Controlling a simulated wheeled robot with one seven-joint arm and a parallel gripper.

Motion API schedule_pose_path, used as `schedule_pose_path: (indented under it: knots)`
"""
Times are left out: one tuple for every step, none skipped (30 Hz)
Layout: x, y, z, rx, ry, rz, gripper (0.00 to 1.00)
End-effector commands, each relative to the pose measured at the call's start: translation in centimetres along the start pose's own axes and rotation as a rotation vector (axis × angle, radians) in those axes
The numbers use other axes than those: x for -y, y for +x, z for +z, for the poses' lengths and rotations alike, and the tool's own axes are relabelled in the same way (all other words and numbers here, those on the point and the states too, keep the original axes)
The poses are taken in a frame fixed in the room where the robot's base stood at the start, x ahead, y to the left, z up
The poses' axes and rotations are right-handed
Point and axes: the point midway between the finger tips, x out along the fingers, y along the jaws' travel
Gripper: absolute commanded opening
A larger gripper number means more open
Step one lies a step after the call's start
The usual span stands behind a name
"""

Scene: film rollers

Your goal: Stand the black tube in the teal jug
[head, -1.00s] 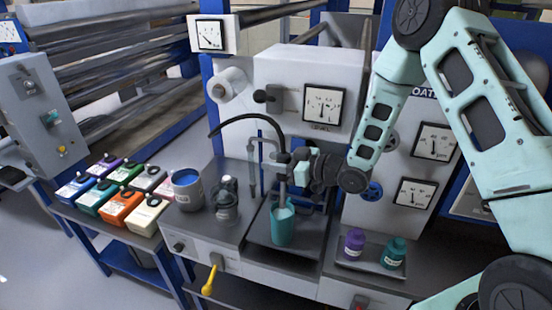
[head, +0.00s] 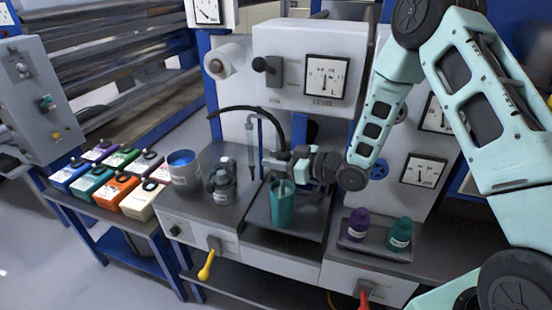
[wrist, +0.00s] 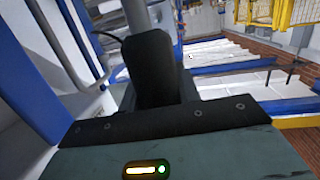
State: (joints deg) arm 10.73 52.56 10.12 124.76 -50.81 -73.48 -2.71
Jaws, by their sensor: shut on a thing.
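The teal jug (head: 283,211) stands upright on a dark plate below my gripper. My gripper (head: 281,161) is shut on the black tube (head: 246,108), just above the jug's mouth. The tube arches from the left and comes down into the jaws. A short grey lower length of it shows below the jaws, inside the jug's rim; its end is hidden in the jug. In the wrist view a dark gripper finger (wrist: 152,68) stands in front of a grey upright length of tube (wrist: 137,16).
A grey jar (head: 222,184) and a blue-topped can (head: 184,170) stand left of the jug. Purple (head: 358,225) and teal (head: 400,235) bottles sit in a tray to its right. A gauge cabinet (head: 305,60) stands close behind.

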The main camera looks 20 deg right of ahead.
Motion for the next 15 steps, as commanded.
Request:
schedule_pose_path:
  knots:
    - [0.0,0.1,0.7,-0.002,0.000,0.000,0.13]
    - [0.0,0.2,0.9,-0.002,0.000,0.000,0.13]
    - [0.0,0.2,1.2,-0.002,0.000,0.000,0.13]
    - [0.0,0.2,1.5,-0.002,0.000,0.000,0.13]
    - [0.0,0.3,1.7,-0.002,0.000,0.000,0.13]
    - [0.0,0.3,2.0,-0.002,0.000,0.000,0.13]
    - [0.0,0.3,2.2,-0.002,0.000,0.000,0.13]
    - [0.0,0.4,2.4,-0.002,0.000,0.000,0.13]
    - [0.0,0.4,2.7,-0.002,0.000,0.000,0.13]
    - [0.0,0.5,3.0,-0.002,0.000,0.000,0.13]
    - [0.0,0.5,3.2,-0.002,0.000,0.000,0.13]
    - [0.0,0.5,3.5,-0.002,0.000,0.000,0.13]
    - [0.0,0.6,3.7,-0.002,0.000,0.000,0.13]
    - [0.0,0.6,3.9,-0.002,0.000,0.000,0.13]
    - [0.0,0.6,4.2,-0.001,0.000,0.000,0.13]
